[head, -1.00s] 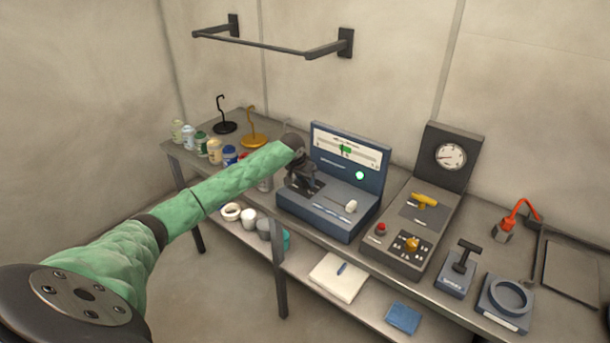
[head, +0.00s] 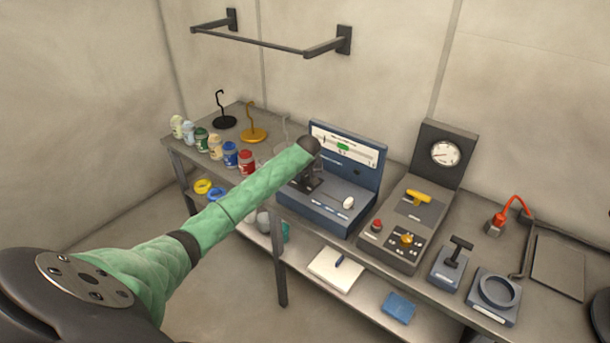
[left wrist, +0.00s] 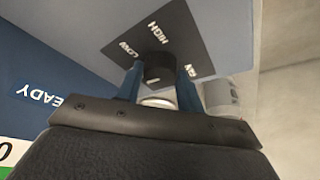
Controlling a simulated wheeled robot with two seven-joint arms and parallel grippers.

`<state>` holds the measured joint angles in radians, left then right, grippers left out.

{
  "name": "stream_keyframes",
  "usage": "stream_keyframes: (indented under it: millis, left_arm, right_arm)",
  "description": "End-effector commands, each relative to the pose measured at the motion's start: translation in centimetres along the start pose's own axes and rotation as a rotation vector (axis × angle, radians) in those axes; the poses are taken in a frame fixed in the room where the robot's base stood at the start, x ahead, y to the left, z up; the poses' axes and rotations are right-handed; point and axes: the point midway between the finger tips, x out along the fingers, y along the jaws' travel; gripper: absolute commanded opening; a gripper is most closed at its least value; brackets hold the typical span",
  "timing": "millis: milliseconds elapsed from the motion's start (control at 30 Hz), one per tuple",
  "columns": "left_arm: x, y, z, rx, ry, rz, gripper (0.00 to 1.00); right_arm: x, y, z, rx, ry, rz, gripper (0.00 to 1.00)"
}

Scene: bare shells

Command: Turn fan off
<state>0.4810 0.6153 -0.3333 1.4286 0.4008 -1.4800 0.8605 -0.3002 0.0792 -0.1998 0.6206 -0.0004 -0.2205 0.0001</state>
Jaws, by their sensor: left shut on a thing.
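The blue console (head: 322,212) stands on the bench, with an upright back panel carrying a white scale (head: 343,143) with a green mark. A small round lamp (head: 358,173) on the panel is dark. In the left wrist view a black knob (left wrist: 158,68) sits on a dark plate (left wrist: 150,38) marked LOW and HIGH; a third label is partly hidden. My left gripper (left wrist: 158,80) is shut on this knob, one blue finger on each side. In the head view my left gripper (head: 312,180) is at the console's left part, and my arm hides some of it. My right gripper is not seen.
Right of the console are a grey gauge unit (head: 405,247) with a yellow handle, a lever block (head: 449,268) and a ring block (head: 493,297). Several jars (head: 231,154) and hook stands (head: 253,135) stand to the left. A wall rail (head: 270,45) hangs above.

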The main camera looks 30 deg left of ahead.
Motion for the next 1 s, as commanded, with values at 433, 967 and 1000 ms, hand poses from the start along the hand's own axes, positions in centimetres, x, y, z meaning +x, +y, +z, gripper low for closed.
stream_keyframes:
  millis: [433,967,1000]
  left_arm:
    - [-0.17,-0.02,-0.28,-0.037,0.004,-0.013,0.14]
    - [-0.05,0.00,-0.09,-0.035,0.001,-0.013,0.59]
    - [-0.08,0.01,-0.08,-0.034,0.001,-0.013,0.59]
  right_arm:
    - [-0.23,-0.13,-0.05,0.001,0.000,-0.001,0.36]
    - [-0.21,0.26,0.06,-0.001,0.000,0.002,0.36]
    - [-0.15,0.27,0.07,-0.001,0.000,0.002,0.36]
